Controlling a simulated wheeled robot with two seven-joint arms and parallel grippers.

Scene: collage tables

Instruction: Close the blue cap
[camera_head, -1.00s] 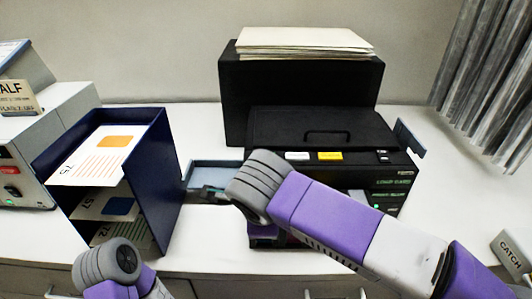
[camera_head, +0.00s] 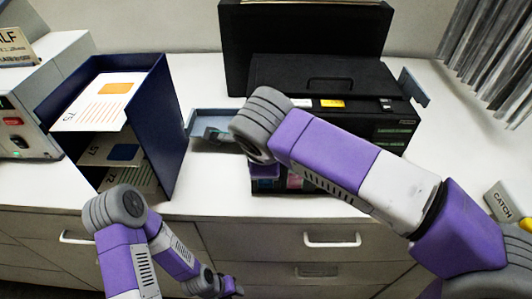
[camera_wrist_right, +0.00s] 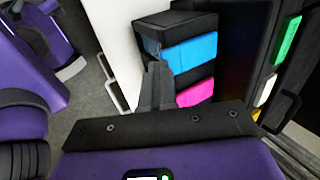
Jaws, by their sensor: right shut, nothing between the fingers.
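A bright blue block or cap (camera_wrist_right: 190,52) shows in the right wrist view on the side of a black unit, beside a magenta one (camera_wrist_right: 195,93). I cannot tell whether it is open or closed. My right gripper (camera_wrist_right: 156,70) is shut and empty, its tips close to the blue piece; contact cannot be told. In the head view the right hand is mostly hidden behind its own wrist, in front of the black printer (camera_head: 325,78). My left gripper (camera_head: 232,288) is low at the bottom edge, too small to read.
A navy sorter (camera_head: 172,130) with cards stands left of the printer. A blue-grey tray (camera_head: 205,117) sticks out at the printer's left, and a blue-grey flap (camera_head: 413,86) at its right. Drawers with handles (camera_head: 332,240) lie below the white counter edge.

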